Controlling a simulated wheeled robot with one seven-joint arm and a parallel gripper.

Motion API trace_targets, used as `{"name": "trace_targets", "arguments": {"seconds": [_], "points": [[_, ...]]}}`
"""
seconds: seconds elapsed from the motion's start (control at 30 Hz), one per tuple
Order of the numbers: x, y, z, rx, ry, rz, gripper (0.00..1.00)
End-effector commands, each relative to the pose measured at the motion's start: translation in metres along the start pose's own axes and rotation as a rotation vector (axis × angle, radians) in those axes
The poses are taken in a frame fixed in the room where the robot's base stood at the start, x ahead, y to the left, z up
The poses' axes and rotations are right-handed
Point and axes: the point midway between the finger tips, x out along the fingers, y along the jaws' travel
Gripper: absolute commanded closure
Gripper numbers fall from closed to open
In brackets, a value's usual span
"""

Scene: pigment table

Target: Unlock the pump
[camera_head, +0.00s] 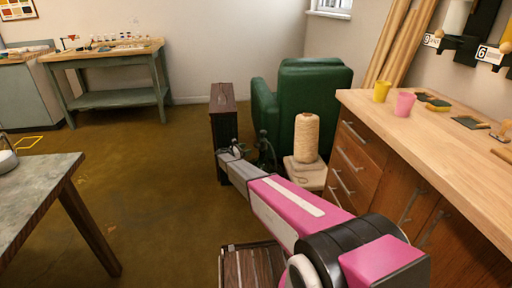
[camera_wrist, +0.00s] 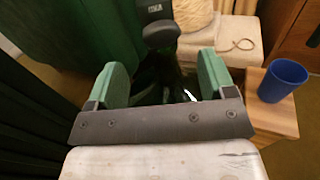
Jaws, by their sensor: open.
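My gripper (camera_wrist: 163,76) is open, with its two green fingers apart in the wrist view. A dark upright device (camera_wrist: 160,32) with a rounded black knob and a small pale label above it stands just beyond the fingertips, roughly in line with the gap. It may be the pump. Its lower part is dark and partly hidden between the fingers, so I cannot tell whether anything touches it. In the head view, a dark upright shape (camera_head: 265,149) stands beside the far end of my arm, left of the twine cone. No lock or latch is clearly visible.
A twine cone (camera_head: 307,138) stands on a pale stand between the green armchair (camera_head: 312,100) and the wooden drawer bench (camera_head: 440,137). A blue cup (camera_wrist: 282,80) stands on wood to the gripper's right.

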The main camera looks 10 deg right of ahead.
Motion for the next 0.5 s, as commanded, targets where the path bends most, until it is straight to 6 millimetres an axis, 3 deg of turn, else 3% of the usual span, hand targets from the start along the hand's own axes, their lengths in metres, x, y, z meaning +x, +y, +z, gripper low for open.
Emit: {"name": "trace_targets", "arguments": {"seconds": [0.2,0.5], "points": [[0.042,0.0,-0.001,0.001,0.001,-0.002,0.24],[0.077,0.0,-0.001,0.002,0.001,-0.001,0.24]]}}
